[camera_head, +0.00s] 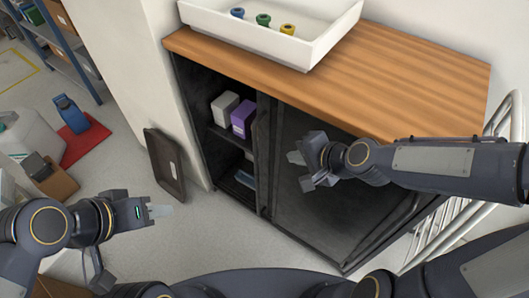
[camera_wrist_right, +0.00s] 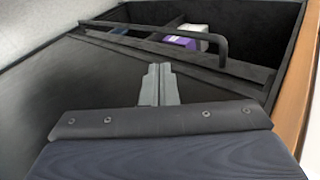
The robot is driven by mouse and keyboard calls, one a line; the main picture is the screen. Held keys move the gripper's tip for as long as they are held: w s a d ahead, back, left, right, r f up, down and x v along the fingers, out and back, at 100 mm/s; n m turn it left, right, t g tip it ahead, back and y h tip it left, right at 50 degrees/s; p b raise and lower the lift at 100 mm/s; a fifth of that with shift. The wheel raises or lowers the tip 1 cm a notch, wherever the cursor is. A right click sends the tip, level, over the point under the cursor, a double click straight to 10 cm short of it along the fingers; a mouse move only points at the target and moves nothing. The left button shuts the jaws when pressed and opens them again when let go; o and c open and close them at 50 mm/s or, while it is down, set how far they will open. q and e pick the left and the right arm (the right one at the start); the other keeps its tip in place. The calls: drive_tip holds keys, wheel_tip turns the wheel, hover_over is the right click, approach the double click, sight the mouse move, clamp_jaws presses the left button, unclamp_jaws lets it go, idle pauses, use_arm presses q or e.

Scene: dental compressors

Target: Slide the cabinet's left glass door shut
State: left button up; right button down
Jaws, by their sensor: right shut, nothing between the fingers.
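The cabinet (camera_head: 400,75) has a wooden top and a dark body. Its left half stands open. A dark sliding door panel (camera_head: 300,215) covers the right half, and its framed edge with a long bar handle (camera_head: 262,140) stands near the middle of the front. The handle (camera_wrist_right: 222,48) also shows in the right wrist view, ahead and to the right of the fingertips. My right gripper (camera_head: 300,170) is in front of the panel, right of the handle, shut and empty; its fingers (camera_wrist_right: 159,72) show together. My left gripper (camera_head: 162,211) hangs over the floor, away from the cabinet; its finger gap is unclear.
A white box (camera_head: 224,107) and a purple box (camera_head: 243,118) stand on the inner shelf. A white tray (camera_head: 270,40) with several coloured rolls sits on top. A dark tray (camera_head: 165,165) leans left of the cabinet. A metal rail (camera_head: 445,235) is at right.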

drive_tip(key=w+a+r+x, duration=0.1)
drive_tip(key=r+x, duration=0.1)
drive_tip(key=x, duration=1)
drive_tip(key=shift+w+a+f, duration=0.2)
drive_tip(key=shift+w+a, duration=0.1)
drive_tip(key=shift+w, duration=0.05)
use_arm(q)
drive_tip(key=shift+r, duration=0.1)
